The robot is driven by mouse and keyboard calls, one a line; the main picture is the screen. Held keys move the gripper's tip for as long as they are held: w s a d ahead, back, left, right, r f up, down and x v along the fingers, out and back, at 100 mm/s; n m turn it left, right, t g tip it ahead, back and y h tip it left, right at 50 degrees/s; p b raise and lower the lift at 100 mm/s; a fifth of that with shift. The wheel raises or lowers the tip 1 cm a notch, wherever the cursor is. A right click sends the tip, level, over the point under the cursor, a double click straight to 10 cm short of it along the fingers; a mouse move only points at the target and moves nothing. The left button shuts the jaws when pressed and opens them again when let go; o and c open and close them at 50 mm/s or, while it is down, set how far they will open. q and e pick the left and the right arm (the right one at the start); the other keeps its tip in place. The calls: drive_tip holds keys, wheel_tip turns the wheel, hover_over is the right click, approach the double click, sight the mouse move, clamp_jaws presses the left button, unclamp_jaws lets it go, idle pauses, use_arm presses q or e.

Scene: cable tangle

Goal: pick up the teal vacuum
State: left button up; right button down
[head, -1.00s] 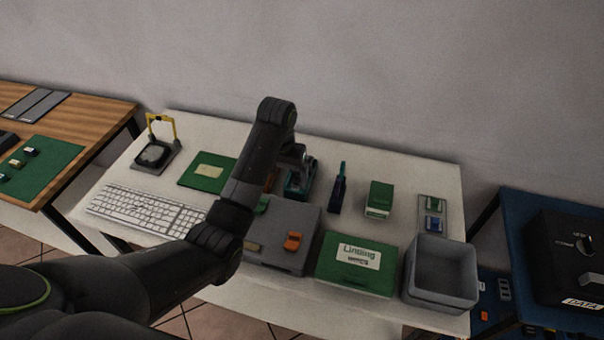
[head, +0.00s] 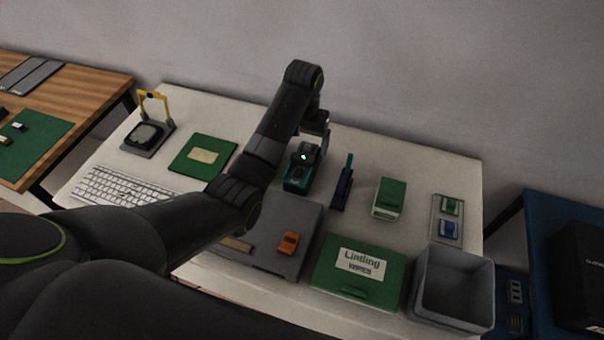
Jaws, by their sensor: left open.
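The teal vacuum (head: 296,186) appears to be the small teal and dark item on the white table, below the end of my left arm. My left gripper (head: 308,152) is over it, pointing down, and is open. The gripper's dark parts overlap the item's upper part, so I cannot tell whether they touch. A small green light shows there. My right gripper is not in view.
A grey box (head: 270,240) with an orange part, a green case (head: 359,275) and a grey bin (head: 454,286) line the front. A keyboard (head: 120,186) lies left.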

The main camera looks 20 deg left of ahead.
sight(302, 165)
use_arm(q)
wheel_tip(302, 165, down, 5)
drive_tip(key=shift+f, duration=0.15)
drive_tip(key=f, duration=0.1)
drive_tip(key=f+p, duration=0.1)
drive_tip(key=f, duration=0.2)
drive_tip(key=shift+s+a+f, duration=0.2)
drive_tip(key=shift+s+f, duration=0.05)
drive_tip(key=shift+f, duration=0.5)
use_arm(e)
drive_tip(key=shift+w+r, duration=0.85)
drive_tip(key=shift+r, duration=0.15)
use_arm(q)
drive_tip(key=shift+c, duration=0.4)
drive_tip(key=shift+w, duration=0.1)
drive_tip(key=c, duration=1.2)
